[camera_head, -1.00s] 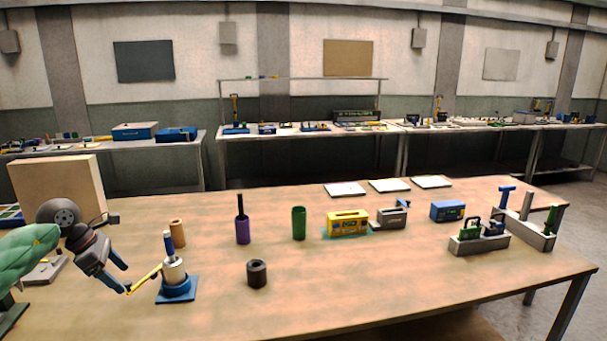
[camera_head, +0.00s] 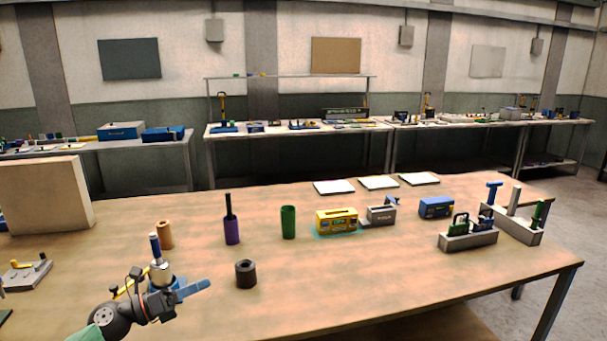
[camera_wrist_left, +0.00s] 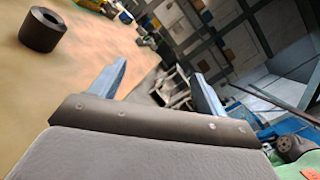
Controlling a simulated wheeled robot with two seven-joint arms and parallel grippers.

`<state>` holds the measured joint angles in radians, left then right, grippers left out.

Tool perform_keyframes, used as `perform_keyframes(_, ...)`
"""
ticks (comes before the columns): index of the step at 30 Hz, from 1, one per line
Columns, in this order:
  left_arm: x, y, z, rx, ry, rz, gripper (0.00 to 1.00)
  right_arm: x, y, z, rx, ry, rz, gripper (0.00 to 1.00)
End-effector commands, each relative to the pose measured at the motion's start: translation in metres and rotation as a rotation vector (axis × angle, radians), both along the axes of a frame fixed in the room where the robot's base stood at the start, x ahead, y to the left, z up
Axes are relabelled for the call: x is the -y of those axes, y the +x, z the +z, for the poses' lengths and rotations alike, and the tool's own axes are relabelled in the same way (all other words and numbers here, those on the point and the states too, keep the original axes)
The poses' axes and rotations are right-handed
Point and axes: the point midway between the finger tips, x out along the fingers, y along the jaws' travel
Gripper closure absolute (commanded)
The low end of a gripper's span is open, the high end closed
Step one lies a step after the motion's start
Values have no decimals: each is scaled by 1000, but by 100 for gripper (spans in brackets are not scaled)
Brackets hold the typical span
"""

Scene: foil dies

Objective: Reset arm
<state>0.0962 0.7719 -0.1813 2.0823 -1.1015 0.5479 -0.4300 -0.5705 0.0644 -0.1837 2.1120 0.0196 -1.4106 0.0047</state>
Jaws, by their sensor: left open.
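My left gripper (camera_head: 190,288) is low at the near left of the table in the head view, its blue fingers pointing right. In the left wrist view its two fingers (camera_wrist_left: 158,82) stand wide apart with nothing between them. It overlaps the blue-based stand with a grey cylinder (camera_head: 160,272) and yellow lever, partly hiding it; I cannot tell whether they touch. A dark hollow cylinder (camera_head: 246,274) stands to the right of the gripper, apart from it; it also shows in the left wrist view (camera_wrist_left: 42,30). My right gripper is not in view.
On the table (camera_head: 350,290) stand a tan cylinder (camera_head: 165,235), a purple holder (camera_head: 232,231), a green cylinder (camera_head: 288,222), a yellow box (camera_head: 337,222) and a grey rack (camera_head: 468,238). A large tan box (camera_head: 45,195) stands at left. The front right is clear.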

Motion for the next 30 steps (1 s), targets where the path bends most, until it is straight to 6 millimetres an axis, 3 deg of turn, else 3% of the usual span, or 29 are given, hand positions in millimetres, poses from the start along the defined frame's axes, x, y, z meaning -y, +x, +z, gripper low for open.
perform_keyframes(4, 6, -7, -1, -120, -312, 141, 25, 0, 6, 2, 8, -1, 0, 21)
perform_keyframes(11, -12, -19, -28, -366, -758, 393, 25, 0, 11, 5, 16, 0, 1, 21)
perform_keyframes(20, -38, -65, -118, -777, -1249, 778, 25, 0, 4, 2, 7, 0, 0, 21)
perform_keyframes(26, -37, -127, -194, -1094, -1497, 1074, 25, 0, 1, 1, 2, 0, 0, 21)
perform_keyframes(30, -24, -183, -240, -1320, -1612, 1287, 25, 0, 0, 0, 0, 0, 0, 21)
